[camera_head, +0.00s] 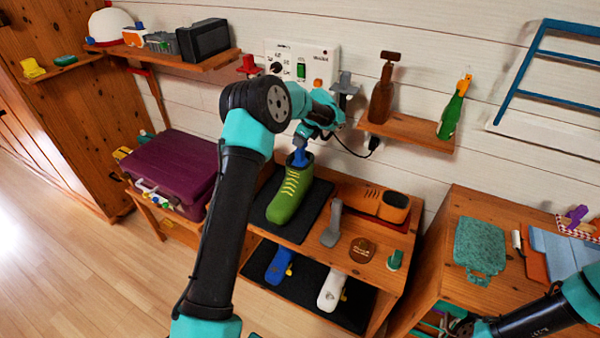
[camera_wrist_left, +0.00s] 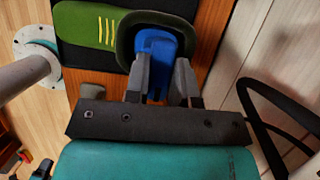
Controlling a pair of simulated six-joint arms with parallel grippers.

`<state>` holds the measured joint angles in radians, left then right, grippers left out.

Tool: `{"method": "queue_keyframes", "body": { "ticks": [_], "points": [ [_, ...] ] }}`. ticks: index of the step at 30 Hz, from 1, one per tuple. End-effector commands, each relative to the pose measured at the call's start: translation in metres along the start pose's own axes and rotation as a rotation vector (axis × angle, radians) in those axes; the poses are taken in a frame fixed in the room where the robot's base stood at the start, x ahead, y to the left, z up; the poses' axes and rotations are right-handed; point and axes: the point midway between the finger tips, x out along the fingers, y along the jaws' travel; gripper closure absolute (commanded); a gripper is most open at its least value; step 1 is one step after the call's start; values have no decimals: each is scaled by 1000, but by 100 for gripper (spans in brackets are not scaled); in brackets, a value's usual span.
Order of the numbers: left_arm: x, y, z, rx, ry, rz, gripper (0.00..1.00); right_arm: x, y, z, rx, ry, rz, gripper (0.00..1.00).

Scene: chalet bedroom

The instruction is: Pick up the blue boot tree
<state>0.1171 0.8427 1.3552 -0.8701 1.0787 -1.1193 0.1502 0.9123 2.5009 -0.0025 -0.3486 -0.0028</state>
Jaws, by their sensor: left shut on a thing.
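The blue boot tree (camera_head: 299,158) stands in the opening of the green boot (camera_head: 289,196) with yellow laces. The boot is on a black mat (camera_head: 312,214) on the wooden bench. My left gripper (camera_head: 301,136) is above the boot, shut on the top of the boot tree. In the left wrist view, the boot tree (camera_wrist_left: 157,50) sits between the two grey fingers (camera_wrist_left: 160,72), inside the boot's dark collar (camera_wrist_left: 126,40). Its lower part is hidden in the boot. My right gripper (camera_head: 464,326) is at the bottom right, far from the boot; its jaws are unclear.
The bench top also holds a grey shoehorn (camera_head: 332,228), a brown disc (camera_head: 362,250) and an orange-brown shoe (camera_head: 394,206). The lower shelf has a blue shoe (camera_head: 279,266) and a white shoe (camera_head: 332,290). A wall shelf (camera_head: 415,130) with bottles is right of the left gripper.

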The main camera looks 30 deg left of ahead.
Motion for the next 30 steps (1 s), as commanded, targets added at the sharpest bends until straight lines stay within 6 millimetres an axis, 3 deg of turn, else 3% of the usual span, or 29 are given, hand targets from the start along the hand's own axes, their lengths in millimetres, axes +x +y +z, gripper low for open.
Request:
{"method": "queue_keyframes", "body": {
  "ticks": [6,23,30],
  "points": [
    [0,0,0,0,0,0,100,0,0,0,0,0,0,57],
    [-2,0,1,-1,0,-1,100,0,0,0,0,0,0,57],
    [-21,-1,9,-1,-1,-3,100,0,0,0,0,0,0,57]
  ]
}}
